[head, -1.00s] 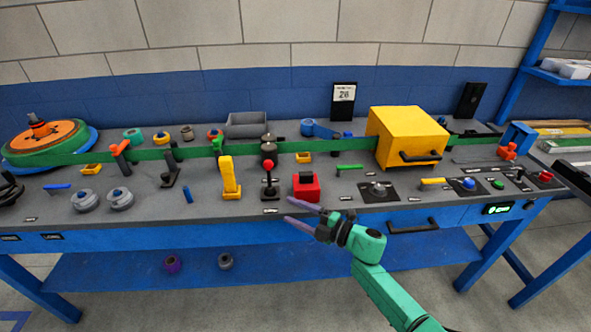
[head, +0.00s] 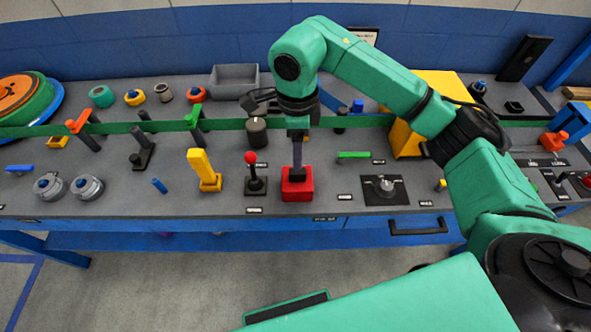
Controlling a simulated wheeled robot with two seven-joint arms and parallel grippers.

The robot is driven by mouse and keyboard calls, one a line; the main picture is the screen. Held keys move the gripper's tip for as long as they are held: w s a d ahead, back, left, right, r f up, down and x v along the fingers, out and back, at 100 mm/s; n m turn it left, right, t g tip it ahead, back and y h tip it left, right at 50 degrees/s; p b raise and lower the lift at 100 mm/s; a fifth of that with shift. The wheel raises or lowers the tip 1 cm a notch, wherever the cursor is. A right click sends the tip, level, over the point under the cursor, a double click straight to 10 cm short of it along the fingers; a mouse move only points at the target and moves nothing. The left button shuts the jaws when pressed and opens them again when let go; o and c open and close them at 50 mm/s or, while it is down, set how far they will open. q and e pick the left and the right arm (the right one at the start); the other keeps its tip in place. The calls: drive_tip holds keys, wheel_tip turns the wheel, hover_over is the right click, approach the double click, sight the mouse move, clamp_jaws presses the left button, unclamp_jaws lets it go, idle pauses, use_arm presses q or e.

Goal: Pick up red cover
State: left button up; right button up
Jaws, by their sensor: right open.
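The red cover (head: 297,190) is a small red block-shaped piece on the grey panel top, near the front edge. My left gripper is not in view.
A red-knobbed lever (head: 252,175) and a yellow lever (head: 203,170) stand close left of the cover. A green handle (head: 354,155) and a dial plate (head: 384,190) are to its right. My right arm partly hides the yellow box (head: 403,140).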

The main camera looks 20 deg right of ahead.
sight(297, 172)
drive_tip(key=f, duration=0.1)
drive_tip(key=f+p, duration=0.1)
drive_tip(key=f, duration=0.1)
drive_tip(key=shift+s+f, duration=0.2)
drive_tip(key=shift+f, duration=0.1)
drive_tip(key=f+p, duration=0.1)
drive_tip(key=f, duration=0.1)
drive_tip(key=f+p, duration=0.1)
drive_tip(key=w+f+p, duration=0.1)
drive_tip(key=f, duration=0.1)
drive_tip(key=shift+d+f, duration=0.2)
drive_tip(key=shift+f, duration=0.15)
drive_tip(key=shift+s+f, duration=0.1)
drive_tip(key=shift+f, duration=0.4)
drive_tip(key=c, duration=0.9)
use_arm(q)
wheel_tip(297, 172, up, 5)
use_arm(e)
clamp_jaws()
